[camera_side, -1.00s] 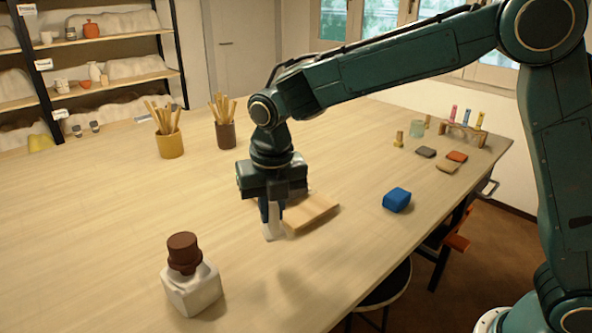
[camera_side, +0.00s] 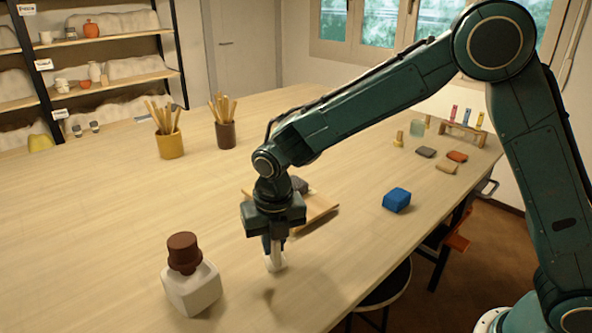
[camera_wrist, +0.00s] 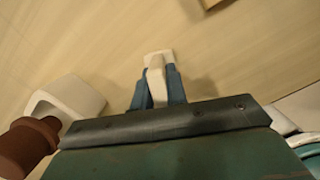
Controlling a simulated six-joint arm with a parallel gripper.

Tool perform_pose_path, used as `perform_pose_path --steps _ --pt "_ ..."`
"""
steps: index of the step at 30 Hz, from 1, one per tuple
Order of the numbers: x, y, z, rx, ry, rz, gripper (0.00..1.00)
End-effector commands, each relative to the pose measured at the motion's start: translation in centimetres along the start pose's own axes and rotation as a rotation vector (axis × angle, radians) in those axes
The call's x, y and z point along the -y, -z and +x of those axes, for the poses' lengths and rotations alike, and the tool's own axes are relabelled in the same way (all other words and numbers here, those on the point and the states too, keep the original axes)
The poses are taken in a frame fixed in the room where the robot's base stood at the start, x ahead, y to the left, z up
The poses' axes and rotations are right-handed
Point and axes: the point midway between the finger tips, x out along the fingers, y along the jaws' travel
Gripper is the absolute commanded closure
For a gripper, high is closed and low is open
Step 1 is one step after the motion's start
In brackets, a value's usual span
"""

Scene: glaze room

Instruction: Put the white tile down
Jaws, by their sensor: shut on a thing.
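The white tile (camera_side: 276,262) is held between the fingers of my gripper (camera_side: 272,245), low over the near part of the table. In the wrist view the white tile (camera_wrist: 157,82) sits upright between the two blue-grey fingertips (camera_wrist: 157,88). My gripper is shut on it. I cannot tell whether the tile's lower edge touches the table. A wooden board (camera_side: 318,208) lies just behind my gripper, partly hidden, with a dark grey piece (camera_side: 299,184) at its far end.
A white block-like bottle (camera_side: 192,290) with a brown top (camera_side: 184,252) stands to the left. A blue block (camera_side: 397,200) lies to the right. Tool pots (camera_side: 170,144) and small tiles (camera_side: 447,168) are farther back. The table between tile and bottle is clear.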

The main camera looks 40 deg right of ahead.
Motion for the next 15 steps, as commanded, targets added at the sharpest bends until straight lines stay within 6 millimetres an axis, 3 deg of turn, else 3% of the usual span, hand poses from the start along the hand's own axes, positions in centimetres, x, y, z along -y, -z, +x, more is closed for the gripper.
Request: perform_pose_path --steps 14,15 --pt "-0.01 0.06 0.47 0.001 -0.001 0.0 1.0" --pt "-0.01 0.07 0.45 0.0 -0.001 0.0 0.78"
